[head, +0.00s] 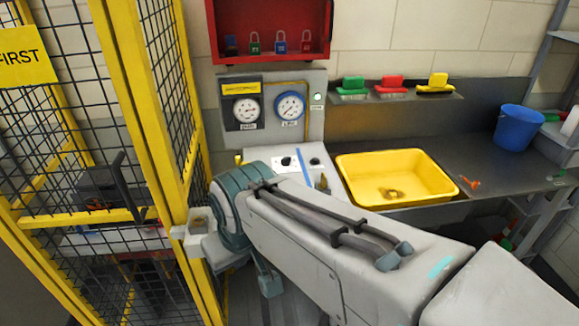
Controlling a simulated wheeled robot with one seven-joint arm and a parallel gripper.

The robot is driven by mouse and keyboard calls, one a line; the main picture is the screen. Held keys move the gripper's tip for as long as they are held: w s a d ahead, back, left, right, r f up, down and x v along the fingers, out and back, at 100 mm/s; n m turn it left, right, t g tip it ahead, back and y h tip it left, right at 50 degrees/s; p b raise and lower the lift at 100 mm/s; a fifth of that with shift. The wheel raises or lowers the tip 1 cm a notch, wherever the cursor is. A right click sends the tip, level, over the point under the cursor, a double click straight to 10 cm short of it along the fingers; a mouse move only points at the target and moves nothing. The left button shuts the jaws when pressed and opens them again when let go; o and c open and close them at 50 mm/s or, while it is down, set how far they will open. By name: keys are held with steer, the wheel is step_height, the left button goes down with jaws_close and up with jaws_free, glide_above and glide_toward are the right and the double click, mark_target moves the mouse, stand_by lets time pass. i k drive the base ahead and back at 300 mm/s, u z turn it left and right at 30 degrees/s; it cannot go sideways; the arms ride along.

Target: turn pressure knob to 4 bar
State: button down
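A grey wall panel (273,81) carries two dials, a white-faced gauge (246,110) on the left and a blue-rimmed gauge (289,105) on the right. Their numbers are too small to read. Below them a white sloped console (262,156) has a small black knob (286,161) and another dark round control (314,161). I cannot tell which control is the pressure knob, nor its setting. My arm crosses in front of the console's lower part and hides it.
A yellow mesh fence (152,110) stands close on the left, beside my arm's elbow or wrist. A yellow basin (397,178) sits in the counter to the right, with a blue bucket (517,128) farther right. A red padlock cabinet (270,30) hangs above the panel.

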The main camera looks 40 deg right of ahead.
mark_target(285, 162)
steer(key=z, duration=0.05)
steer(key=k, duration=0.2)
steer(key=z, duration=0.85)
steer(key=i, duration=1)
steer(key=u, duration=0.05)
steer(key=k, duration=1)
steer(key=u, duration=1.2)
steer(key=i, duration=0.75)
steer(key=z, duration=1.6)
